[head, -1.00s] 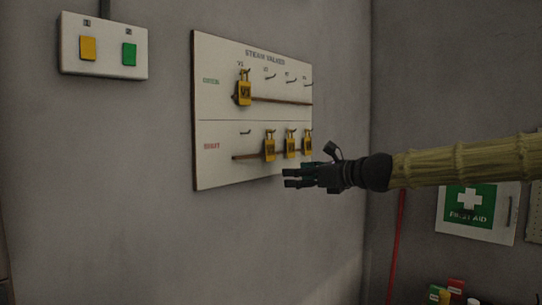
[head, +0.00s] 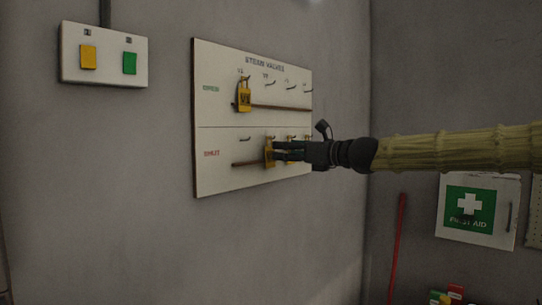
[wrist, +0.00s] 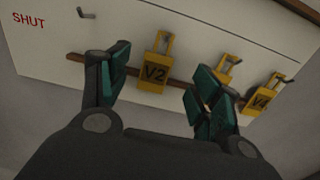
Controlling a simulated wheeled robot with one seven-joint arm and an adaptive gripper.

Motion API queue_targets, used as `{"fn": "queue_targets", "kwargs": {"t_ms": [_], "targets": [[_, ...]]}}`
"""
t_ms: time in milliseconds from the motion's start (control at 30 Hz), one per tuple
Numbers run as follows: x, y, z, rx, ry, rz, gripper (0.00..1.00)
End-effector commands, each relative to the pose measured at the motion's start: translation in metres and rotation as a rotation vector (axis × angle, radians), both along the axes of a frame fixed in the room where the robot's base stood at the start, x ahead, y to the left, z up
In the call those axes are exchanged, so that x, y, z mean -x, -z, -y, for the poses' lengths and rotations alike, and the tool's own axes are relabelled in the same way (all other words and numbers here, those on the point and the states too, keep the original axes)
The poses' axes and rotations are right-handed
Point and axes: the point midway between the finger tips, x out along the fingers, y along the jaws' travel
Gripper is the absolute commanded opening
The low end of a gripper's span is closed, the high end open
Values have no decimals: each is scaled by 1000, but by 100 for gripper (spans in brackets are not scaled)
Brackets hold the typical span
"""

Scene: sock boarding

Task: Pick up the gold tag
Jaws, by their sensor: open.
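Several gold padlock-shaped tags hang on a white STEAM VALVES board (head: 222,140). One gold tag (head: 244,97) hangs in the upper OPEN row. In the lower SHUT row, the gold V2 tag (wrist: 154,72) hangs on a hook between my fingers in the wrist view; it also shows in the head view (head: 269,156), partly covered by my fingertips. My gripper (head: 277,151) is open and empty, with a finger on each side of V2. Two more gold tags (wrist: 228,68) (wrist: 265,98) hang to its right, partly behind my right finger. I cannot tell whether my fingers touch any tag.
A brown rail (head: 282,106) runs under the upper hooks, and another runs along the lower row. Empty hooks (head: 268,83) stick out of the upper row. A switch box (head: 107,62) is on the wall at left. A first aid cabinet (head: 505,218) hangs at right.

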Motion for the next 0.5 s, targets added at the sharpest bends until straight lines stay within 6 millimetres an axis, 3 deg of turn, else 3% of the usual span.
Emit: {"fn": "queue_targets", "kwargs": {"t_ms": [500], "targets": [[-33, 1, -35, 1, 1, -1, 64]]}}
